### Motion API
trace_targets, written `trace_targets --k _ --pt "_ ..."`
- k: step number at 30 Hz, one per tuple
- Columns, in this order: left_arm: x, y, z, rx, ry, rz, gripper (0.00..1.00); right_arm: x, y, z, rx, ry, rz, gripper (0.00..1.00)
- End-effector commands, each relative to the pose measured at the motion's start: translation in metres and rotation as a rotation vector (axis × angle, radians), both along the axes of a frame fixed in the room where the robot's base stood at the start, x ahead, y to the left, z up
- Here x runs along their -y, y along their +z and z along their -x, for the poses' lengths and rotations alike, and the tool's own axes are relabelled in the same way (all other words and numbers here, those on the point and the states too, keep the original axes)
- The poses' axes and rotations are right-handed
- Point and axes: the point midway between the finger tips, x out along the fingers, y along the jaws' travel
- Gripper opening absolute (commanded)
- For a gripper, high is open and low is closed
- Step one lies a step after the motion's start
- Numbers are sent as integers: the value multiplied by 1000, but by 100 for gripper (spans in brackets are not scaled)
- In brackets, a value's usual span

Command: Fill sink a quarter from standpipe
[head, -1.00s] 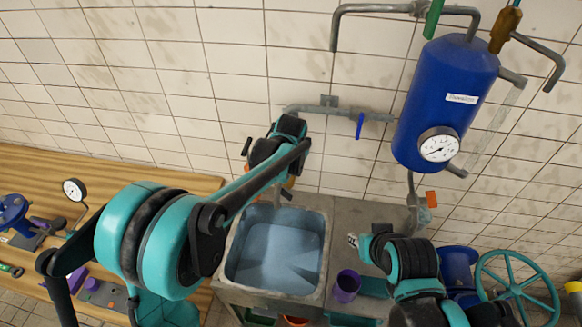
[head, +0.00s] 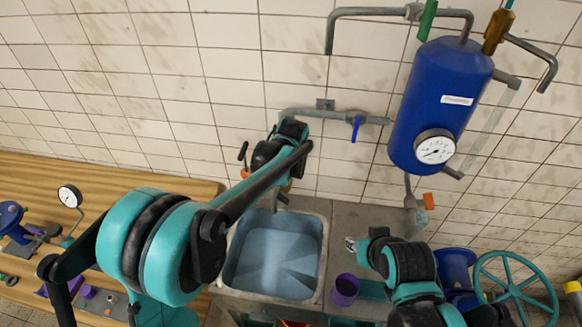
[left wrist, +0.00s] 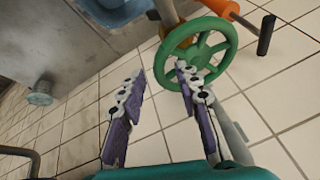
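The sink (head: 324,250) is a grey-rimmed basin with a blue inside; I cannot tell its water level. Its corner shows in the left wrist view (left wrist: 105,12). A green handwheel (left wrist: 225,38) sits on a pale pipe there, apparently the standpipe's valve. My left gripper (left wrist: 159,72) is open and empty, its two purple-grey fingers apart just short of the wheel's near rim. In the head view that gripper and the wheel are hidden behind my left arm. My right gripper (head: 352,244) hangs over the counter right of the sink; its fingers are too small to judge.
A purple cup (head: 346,289) is on the counter. A blue tank with a gauge (head: 436,146) and a pipe with a blue lever (head: 355,129) are on the wall. A large teal handwheel (head: 515,285) is at right.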

Motion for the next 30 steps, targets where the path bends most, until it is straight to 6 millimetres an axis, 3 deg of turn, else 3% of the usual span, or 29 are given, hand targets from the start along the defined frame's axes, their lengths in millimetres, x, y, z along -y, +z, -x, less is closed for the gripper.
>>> trace_targets --k 7,21,30 --pt "0 14 7 1 -1 0 33 0 0 0 0 0 0 32" --pt "0 97 46 0 0 0 33 0 0 0 0 0 0 32" --pt "0 109 51 0 0 0 33 0 0 0 0 0 0 32"
